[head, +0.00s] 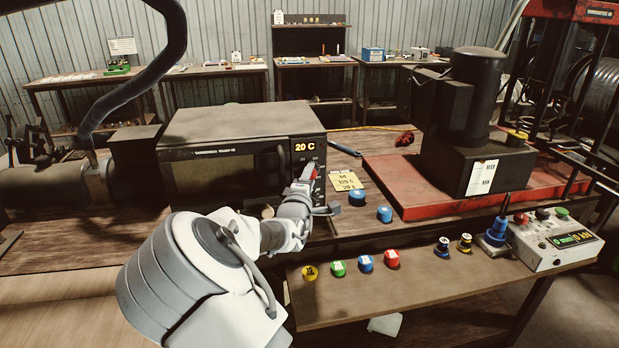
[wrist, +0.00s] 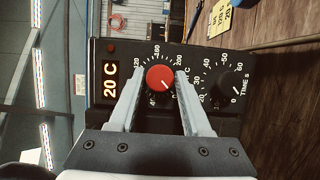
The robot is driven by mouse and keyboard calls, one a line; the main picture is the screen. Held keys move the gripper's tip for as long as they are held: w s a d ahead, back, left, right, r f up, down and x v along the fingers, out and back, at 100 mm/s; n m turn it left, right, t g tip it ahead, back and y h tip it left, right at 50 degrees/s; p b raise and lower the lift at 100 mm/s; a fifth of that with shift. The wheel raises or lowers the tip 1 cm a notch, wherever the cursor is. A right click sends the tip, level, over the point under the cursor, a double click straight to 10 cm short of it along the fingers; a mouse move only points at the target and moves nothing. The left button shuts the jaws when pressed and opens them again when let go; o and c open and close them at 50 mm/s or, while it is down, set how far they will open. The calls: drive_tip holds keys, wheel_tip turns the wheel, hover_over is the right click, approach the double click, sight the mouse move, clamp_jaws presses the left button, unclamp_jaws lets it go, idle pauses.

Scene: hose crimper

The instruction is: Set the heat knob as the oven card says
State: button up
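The oven (head: 240,155) stands on the bench, and its display reads 20 C (wrist: 110,80). The red heat knob (wrist: 161,78) is on its panel, with a numbered dial around it; a light mark shows on its face. My gripper (wrist: 159,76) is at the panel with one finger on each side of the red knob. The fingers are apart and very close to it; firm contact is not clear. In the head view my gripper (head: 308,180) partly covers the panel. The yellow oven card (head: 345,182) lies right of the oven; it seems to read 120 C and 20 s.
The black time knob (wrist: 230,83) sits close beside my right finger in the wrist view. Blue caps (head: 357,198) stand right of the oven. Several colored caps (head: 338,268) line the front shelf. A black press on a red base (head: 420,205) stands at right.

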clamp_jaws()
